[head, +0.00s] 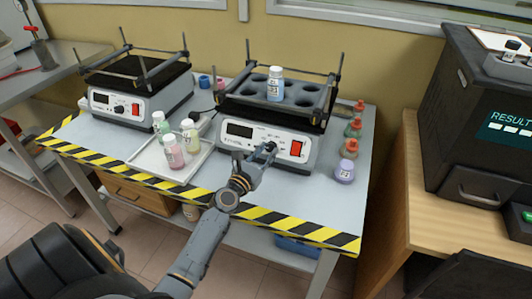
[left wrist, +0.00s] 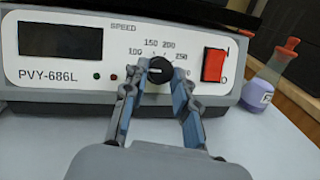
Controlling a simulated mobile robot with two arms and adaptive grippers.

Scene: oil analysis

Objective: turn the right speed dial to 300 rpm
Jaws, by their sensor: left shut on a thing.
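The right shaker (head: 225,143) stands on the table, with a dark display, a red switch and a black speed dial (head: 271,147) on its front panel. My left gripper (head: 262,152) is at that panel. In the left wrist view the dial (left wrist: 159,70) sits between the two fingertips of the left gripper (left wrist: 157,78), which are shut on its sides. The labels 100, 150, 200 and 250 show around the dial; the 300 mark is hidden or unclear behind the right finger. The dial's pointer is too small to read. My right gripper is out of view.
The left shaker (head: 100,98) stands at the back left. A white tray (head: 145,158) with several bottles lies left of my gripper. Several flasks (head: 348,148) line the table's right side.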

